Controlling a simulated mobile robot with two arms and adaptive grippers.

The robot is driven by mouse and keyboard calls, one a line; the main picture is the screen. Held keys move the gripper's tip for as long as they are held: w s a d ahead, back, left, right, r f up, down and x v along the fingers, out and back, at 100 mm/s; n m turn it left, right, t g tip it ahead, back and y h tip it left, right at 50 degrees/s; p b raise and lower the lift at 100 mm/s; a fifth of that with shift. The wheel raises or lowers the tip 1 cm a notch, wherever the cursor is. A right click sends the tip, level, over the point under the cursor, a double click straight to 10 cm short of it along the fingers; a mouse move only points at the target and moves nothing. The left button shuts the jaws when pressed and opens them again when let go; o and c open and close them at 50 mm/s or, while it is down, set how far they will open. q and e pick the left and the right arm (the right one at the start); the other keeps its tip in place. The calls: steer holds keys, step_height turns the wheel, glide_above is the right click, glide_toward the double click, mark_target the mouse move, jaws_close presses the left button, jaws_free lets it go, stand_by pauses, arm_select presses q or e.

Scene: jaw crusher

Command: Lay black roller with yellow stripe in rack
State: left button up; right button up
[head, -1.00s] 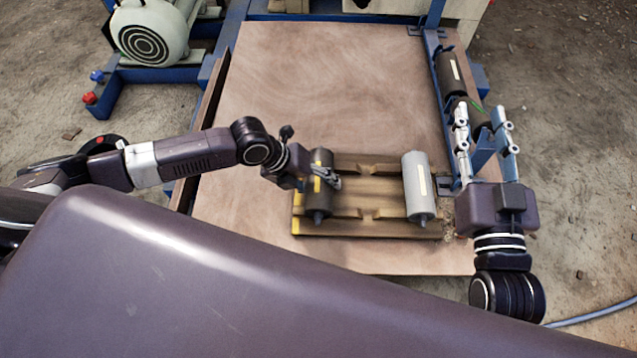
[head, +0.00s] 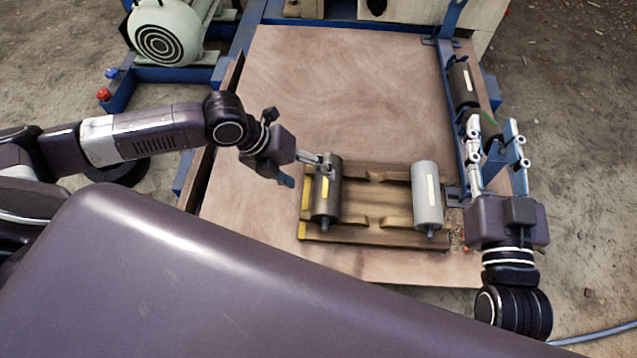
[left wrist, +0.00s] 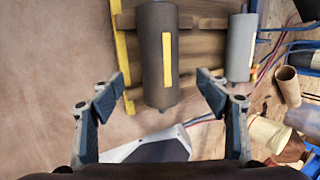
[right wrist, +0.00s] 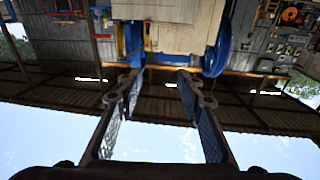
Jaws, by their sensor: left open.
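The black roller with a yellow stripe (head: 326,195) lies in the left-hand notches of the wooden rack (head: 375,236), stripe facing up. In the left wrist view the roller (left wrist: 158,75) shows just beyond the fingers, its stripe along its length. My left gripper (head: 304,171) is open at the roller's left, with one finger close to its upper end; nothing is held. Whether that finger touches the roller I cannot tell. My right gripper (head: 494,131) is open and empty, to the right of the rack. In the right wrist view its fingers (right wrist: 157,80) are spread.
A grey roller (head: 427,195) lies in the rack's right-hand notches. Another dark roller (head: 462,84) is at the blue frame (head: 447,70) on the table's right edge. The brown tabletop (head: 340,90) is clear behind the rack. A motor (head: 165,35) stands at the back left.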

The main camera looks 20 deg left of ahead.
arm_select(q)
steer(key=v, duration=0.2)
steer(key=shift+r, duration=0.3)
stand_by(0.3)
